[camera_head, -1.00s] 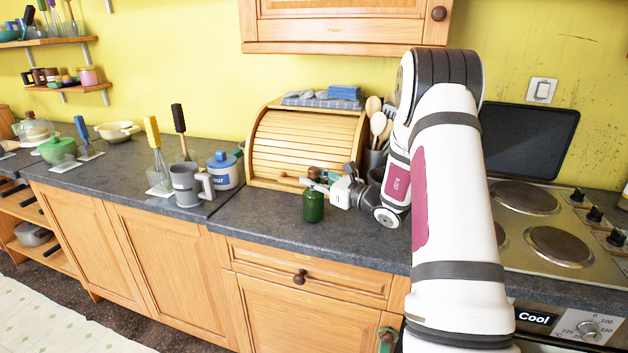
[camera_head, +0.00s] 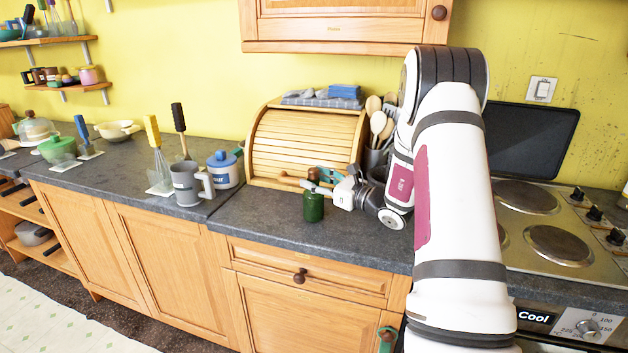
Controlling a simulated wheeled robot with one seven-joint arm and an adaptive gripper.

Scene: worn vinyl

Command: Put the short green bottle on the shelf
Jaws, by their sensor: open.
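The short green bottle (camera_head: 313,208) stands upright on the dark counter in front of the wooden bread box. My gripper (camera_head: 317,182) is open at the bottle's top, reaching in from the right. One finger shows just above and behind the bottle. I cannot tell whether the fingers touch the bottle or stand around its neck. Two wall shelves show at the upper left: an upper shelf (camera_head: 48,42) and a lower shelf (camera_head: 96,88), both with things on them.
The bread box (camera_head: 300,147) is close behind my gripper, with a utensil holder (camera_head: 375,160) to its right. A grey mug (camera_head: 187,185) and a blue-lidded jar (camera_head: 224,170) stand to the left. A wall cabinet (camera_head: 340,30) hangs above.

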